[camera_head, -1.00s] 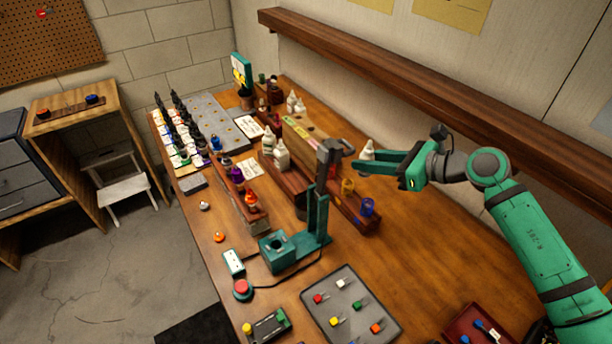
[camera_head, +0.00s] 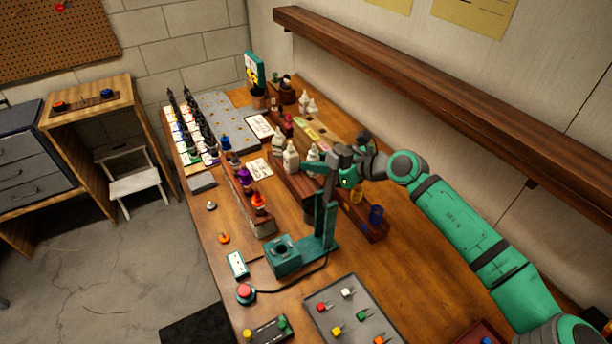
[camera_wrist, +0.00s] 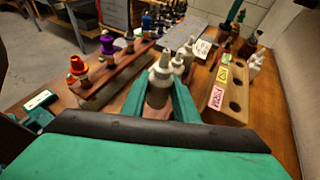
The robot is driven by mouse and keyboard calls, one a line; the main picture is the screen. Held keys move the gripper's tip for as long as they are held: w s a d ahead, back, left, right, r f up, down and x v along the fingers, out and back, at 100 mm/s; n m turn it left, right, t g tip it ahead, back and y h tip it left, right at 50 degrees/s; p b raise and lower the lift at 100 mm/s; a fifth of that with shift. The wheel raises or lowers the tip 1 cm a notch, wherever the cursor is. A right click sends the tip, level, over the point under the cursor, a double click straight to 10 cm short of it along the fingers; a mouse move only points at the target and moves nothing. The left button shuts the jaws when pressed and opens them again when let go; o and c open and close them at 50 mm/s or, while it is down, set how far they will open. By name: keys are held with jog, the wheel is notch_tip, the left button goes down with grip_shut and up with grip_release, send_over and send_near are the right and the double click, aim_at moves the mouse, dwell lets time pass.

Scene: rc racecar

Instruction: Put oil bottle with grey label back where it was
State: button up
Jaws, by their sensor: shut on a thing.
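My gripper (camera_head: 316,168) is shut on a pale oil bottle (camera_wrist: 158,84), which stands upright between the two green fingers (camera_wrist: 160,101) in the wrist view.
A wooden block with coloured labels (camera_wrist: 236,98) and round holes is right of the gripper in the wrist view. A rack with orange and purple-capped bottles (camera_wrist: 82,68) is left. A tall green stand (camera_head: 325,215) is close to the gripper. A wall shelf (camera_head: 430,90) runs above.

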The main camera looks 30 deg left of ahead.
jog(key=a+f, duration=0.1)
jog(key=a, duration=0.1)
jog(key=a+f, duration=0.1)
jog(key=shift+w+a+f, duration=0.1)
jog(key=shift+w+f, duration=0.15)
jog(key=shift+f, duration=2.25)
jog(key=shift+f, duration=0.1)
jog(key=o, duration=1.1)
jog(key=v, duration=1.2)
